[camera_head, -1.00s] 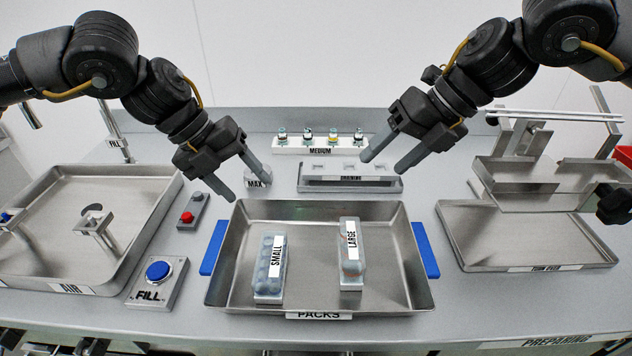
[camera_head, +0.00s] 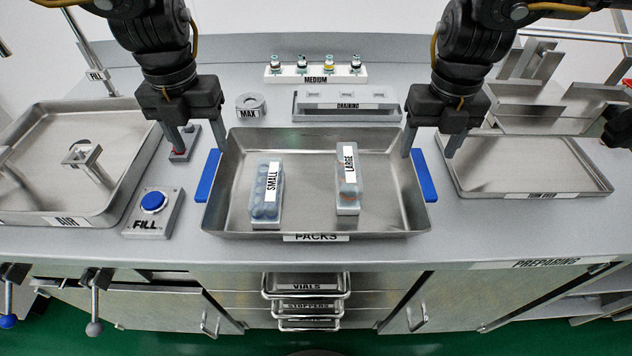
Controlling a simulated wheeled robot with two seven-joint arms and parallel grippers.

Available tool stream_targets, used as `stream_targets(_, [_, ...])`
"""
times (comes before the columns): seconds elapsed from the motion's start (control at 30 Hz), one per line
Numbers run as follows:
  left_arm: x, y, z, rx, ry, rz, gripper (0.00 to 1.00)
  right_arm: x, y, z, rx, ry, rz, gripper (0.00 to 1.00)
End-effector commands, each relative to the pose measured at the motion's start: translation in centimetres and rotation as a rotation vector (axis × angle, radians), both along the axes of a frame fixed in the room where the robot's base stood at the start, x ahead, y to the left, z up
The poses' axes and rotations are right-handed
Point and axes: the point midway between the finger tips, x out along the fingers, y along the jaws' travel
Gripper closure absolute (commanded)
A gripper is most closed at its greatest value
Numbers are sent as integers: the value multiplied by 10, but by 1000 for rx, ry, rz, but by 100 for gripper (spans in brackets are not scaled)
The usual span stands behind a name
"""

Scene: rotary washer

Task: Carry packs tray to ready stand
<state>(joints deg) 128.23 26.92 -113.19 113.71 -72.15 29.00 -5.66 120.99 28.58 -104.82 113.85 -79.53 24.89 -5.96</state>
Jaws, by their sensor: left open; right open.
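The packs tray (camera_head: 215,222) is a shallow metal tray labelled PACKS on the grey counter. It has a blue handle on its left side (camera_head: 208,176) and another on its right side (camera_head: 424,176). A SMALL pack (camera_head: 266,192) and a LARGE pack (camera_head: 347,180) stand inside it. My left gripper (camera_head: 199,149) is open, fingers down, just behind and above the left handle. My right gripper (camera_head: 429,153) is open, fingers down, over the right handle's back end. I cannot tell whether either touches the tray. No stand labelled READY is seen.
The AIR tray (camera_head: 30,213) and blue FILL button (camera_head: 153,201) are on the left. The TURN OVER tray (camera_head: 535,193) and its metal frame are on the right. The MEDIUM rack (camera_head: 316,74), DRAINING tray (camera_head: 347,107) and MAX ring (camera_head: 250,106) stand behind. Drawers lie below the counter's front.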

Motion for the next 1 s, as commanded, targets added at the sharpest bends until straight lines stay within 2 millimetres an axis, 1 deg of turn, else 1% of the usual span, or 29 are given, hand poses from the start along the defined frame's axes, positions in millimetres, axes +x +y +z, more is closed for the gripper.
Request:
stream_targets(0.03, [-1,1,-9,1,3,0,40,-1,-1,-10,-2,4,0,37])
stream_targets(0.1, [-1,1,-22,2,3,0,40,-1,-1,-22,-2,4,0,37])
stream_targets(0.3, [-1,0,-55,2,3,0,40,-1,0,-55,-1,4,0,37])
stream_targets(0.4, [-1,0,-68,1,3,0,40,-1,0,-68,-1,3,0,37])
stream_targets(0.5, [0,0,-77,0,1,0,40,0,0,-77,0,1,0,37])
stream_targets(0.67, [0,0,-84,0,1,1,40,0,0,-84,0,1,0,37])
stream_targets(0.93, [0,0,-84,-1,0,1,40,0,0,-84,0,0,0,37])
stream_targets(0.97, [0,0,-84,-1,0,1,41,0,0,-84,0,0,0,38])
stream_targets(1.0, [0,0,-84,-1,0,1,47,0,0,-84,0,0,0,43])
